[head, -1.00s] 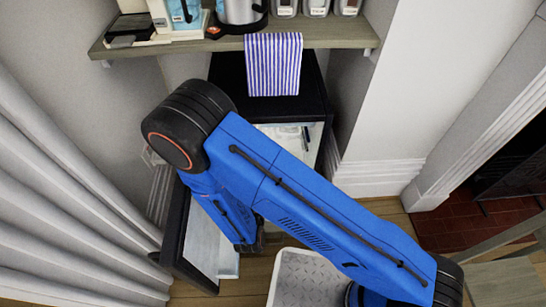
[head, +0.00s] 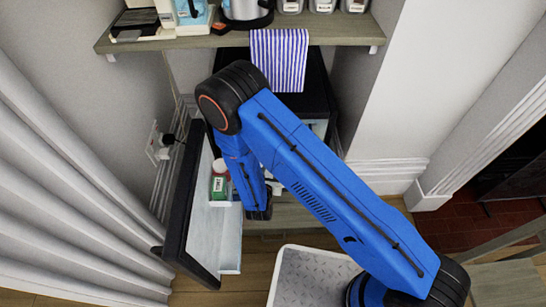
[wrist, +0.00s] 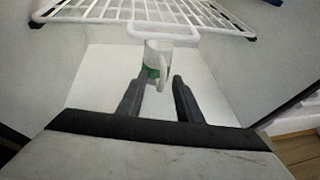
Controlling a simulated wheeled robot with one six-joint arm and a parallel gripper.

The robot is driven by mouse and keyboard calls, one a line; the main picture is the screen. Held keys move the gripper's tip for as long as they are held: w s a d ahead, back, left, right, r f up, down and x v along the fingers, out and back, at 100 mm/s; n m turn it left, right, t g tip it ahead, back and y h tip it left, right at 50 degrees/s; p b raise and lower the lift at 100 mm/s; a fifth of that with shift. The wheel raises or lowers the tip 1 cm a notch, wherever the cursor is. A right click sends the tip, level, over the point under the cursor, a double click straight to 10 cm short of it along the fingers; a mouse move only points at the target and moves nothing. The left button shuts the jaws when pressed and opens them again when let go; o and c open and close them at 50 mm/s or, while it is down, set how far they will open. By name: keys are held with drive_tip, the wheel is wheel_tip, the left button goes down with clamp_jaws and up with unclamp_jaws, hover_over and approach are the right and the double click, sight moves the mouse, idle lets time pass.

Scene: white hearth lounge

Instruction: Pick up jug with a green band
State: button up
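The jug with a green band (wrist: 156,58) is white with a handle facing me. In the wrist view it stands upright in the white fridge interior (wrist: 98,72), below the front of a white wire shelf (wrist: 150,12). My gripper (wrist: 158,82) is open, with its two dark fingers pointing towards the jug. The jug shows between and beyond the fingertips; I cannot tell whether they touch it. In the head view my blue arm hides most of the fridge interior and my gripper.
A wooden shelf (head: 330,32) with a striped towel (head: 279,60) hangs above. Curtains (head: 60,200) are left, a white wall right.

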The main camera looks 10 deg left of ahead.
drive_tip(key=x, duration=0.4)
drive_tip(key=shift+d, duration=0.35)
drive_tip(key=shift+w+a+f, duration=0.15)
drive_tip(key=shift+w+f, duration=0.1)
drive_tip(key=shift+w, duration=0.2)
clamp_jaws()
